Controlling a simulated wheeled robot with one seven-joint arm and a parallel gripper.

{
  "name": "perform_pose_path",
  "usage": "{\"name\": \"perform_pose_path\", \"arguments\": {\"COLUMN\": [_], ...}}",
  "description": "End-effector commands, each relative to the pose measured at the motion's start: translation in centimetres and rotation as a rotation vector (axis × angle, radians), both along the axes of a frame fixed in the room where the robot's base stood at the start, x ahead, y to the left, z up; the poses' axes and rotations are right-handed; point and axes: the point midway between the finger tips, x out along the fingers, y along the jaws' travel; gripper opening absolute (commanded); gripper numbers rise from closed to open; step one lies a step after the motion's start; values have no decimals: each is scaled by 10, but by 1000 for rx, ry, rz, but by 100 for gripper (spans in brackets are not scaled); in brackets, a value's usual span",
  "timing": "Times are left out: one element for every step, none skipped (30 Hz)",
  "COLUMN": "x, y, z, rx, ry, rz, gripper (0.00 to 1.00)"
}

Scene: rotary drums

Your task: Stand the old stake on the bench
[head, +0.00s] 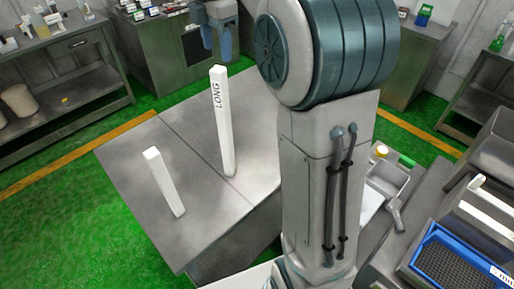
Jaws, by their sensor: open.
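The taller stake (222,130), marked "LONG", stands near the bench's middle seam. Nothing visible tells me which one is the old stake. My gripper (220,48) shows at the top, beside my large arm joint, above the tall stake in the picture. Its bluish fingers are open and I see nothing between them. My arm hides the bench's right side.
At the right, a white bar (492,194) lies by a blue tray (466,247) with a dark grid. A metal sink-like tray (388,178) holds small items. Cluttered worktables (70,85) line the back left. Green floor is free left of the bench.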

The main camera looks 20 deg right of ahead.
Motion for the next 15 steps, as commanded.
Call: {"name": "perform_pose_path", "arguments": {"x": [-18, -27, -39, -48, -57, -69, -78, -87, -99, -109, -118, -131, -140, -149, -162], "y": [1, 1, 1, 1, 1, 1, 1, 1, 0, 0, -1, -1, -2, -2, -3], "z": [0, -2, -5, -7, -10, -14, -18, -21, -27, -32, -37, -44, -49, -55, -64], "rx": [5, 10, 18, 25, 35, 48, 60, 72, 91, 105, 122, 145, 164, 184, 212], "ry": [-22, -37, -55, -67, -80, -98, -112, -124, -140, -151, -161, -176, -186, -195, -206], "rz": [-109, -179, -272, -343, -412, -505, -574, -645, -739, -810, -879, -973, -1042, -1112, -1205], "gripper": [54, 54, 54, 54, 54, 54, 54, 54, 54, 54, 54, 54, 54, 54, 54]}}
